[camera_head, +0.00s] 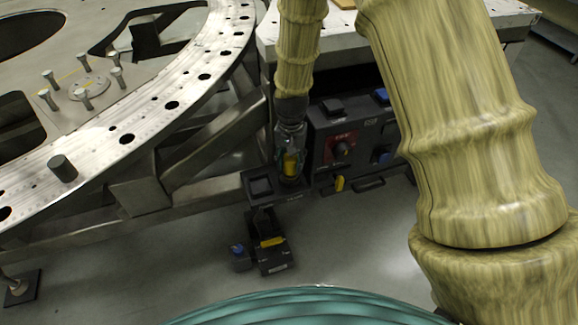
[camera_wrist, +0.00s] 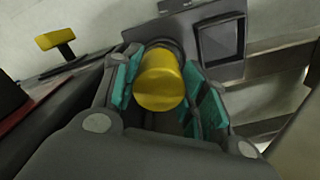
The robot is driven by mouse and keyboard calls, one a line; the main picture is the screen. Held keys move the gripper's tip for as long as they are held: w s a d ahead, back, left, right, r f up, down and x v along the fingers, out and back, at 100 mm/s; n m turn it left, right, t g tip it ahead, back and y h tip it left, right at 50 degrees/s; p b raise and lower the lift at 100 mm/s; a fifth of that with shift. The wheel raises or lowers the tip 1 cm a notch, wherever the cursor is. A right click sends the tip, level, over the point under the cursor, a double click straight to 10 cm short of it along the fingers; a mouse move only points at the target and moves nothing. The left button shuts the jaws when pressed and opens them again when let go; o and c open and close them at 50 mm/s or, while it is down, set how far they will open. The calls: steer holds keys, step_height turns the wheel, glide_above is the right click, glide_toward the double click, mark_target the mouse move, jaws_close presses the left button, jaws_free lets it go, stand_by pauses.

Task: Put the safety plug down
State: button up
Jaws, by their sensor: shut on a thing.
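The safety plug (camera_wrist: 162,80) is a yellow cylinder, seen between the teal finger pads in the wrist view. My gripper (camera_wrist: 165,92) is shut on it. In the head view my gripper (camera_head: 291,168) points down at the right part of a dark shelf (camera_head: 262,186) on the front of the control box, with yellow of the plug (camera_head: 291,164) showing between the fingers. In the wrist view a dark round rim shows behind the plug, next to the shelf's square recess (camera_wrist: 220,41). The plug's far end is hidden, so I cannot tell whether it sits in the rim.
The control box (camera_head: 350,135) has a red switch panel (camera_head: 341,148) and blue parts. A yellow handle (camera_head: 340,184) sticks out right of my gripper. A black device (camera_head: 271,250) is below on the floor. The large metal ring (camera_head: 170,105) with a loose dark cylinder (camera_head: 62,167) is left.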

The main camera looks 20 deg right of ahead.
mark_target(289, 166)
steer(key=shift+w+a, duration=0.15)
steer(key=shift+w, duration=0.4)
steer(key=shift+f, duration=1.85)
steer(key=o, duration=1.1)
step_height(289, 166, up, 12)
steer(key=shift+r+p, duration=0.1)
steer(key=shift+p, duration=0.4)
